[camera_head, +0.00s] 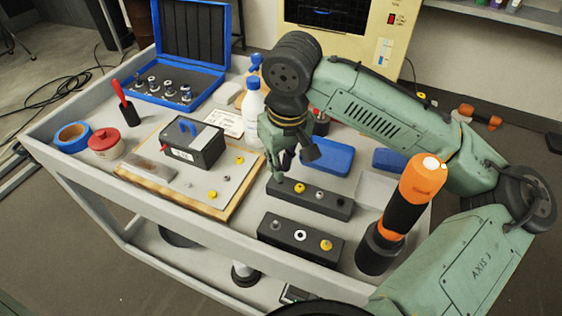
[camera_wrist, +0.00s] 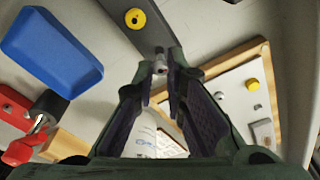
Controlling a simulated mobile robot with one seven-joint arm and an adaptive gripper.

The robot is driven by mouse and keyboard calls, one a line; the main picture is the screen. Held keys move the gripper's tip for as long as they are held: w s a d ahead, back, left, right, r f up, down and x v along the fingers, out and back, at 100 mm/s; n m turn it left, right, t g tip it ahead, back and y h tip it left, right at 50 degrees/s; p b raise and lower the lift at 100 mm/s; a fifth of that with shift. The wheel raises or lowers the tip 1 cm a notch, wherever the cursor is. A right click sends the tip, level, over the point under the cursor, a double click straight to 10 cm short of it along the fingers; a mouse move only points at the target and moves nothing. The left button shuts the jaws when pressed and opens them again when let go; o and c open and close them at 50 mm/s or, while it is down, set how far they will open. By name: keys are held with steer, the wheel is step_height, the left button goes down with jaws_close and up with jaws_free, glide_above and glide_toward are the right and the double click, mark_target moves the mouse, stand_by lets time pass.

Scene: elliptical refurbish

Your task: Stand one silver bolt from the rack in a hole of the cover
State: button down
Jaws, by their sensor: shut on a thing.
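My gripper (camera_head: 279,176) points down at the left end of the dark rear rack (camera_head: 338,210). In the wrist view my gripper (camera_wrist: 164,76) is shut on a silver bolt (camera_wrist: 159,68) at the end of the rack (camera_wrist: 88,14). I cannot tell whether the bolt is still seated or lifted. A yellow bolt (camera_head: 300,188) and small silver or dark pieces stand farther along the rack. The cover appears to be the pale plate (camera_head: 207,181) on a wood-edged board, left of my gripper, with several yellow bolts standing on it, one at its right (camera_head: 239,160).
A black box (camera_head: 195,146) stands on the board. A front rack (camera_head: 290,246) holds several pieces. A white bottle (camera_head: 253,108) stands behind the board, blue trays (camera_head: 327,157) lie behind the rear rack, and an orange-black tool (camera_head: 385,235) stands at the right.

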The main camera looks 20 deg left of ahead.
steer(key=shift+r, duration=0.1)
steer(key=shift+r+p, duration=1.9)
steer(key=shift+p, duration=0.1)
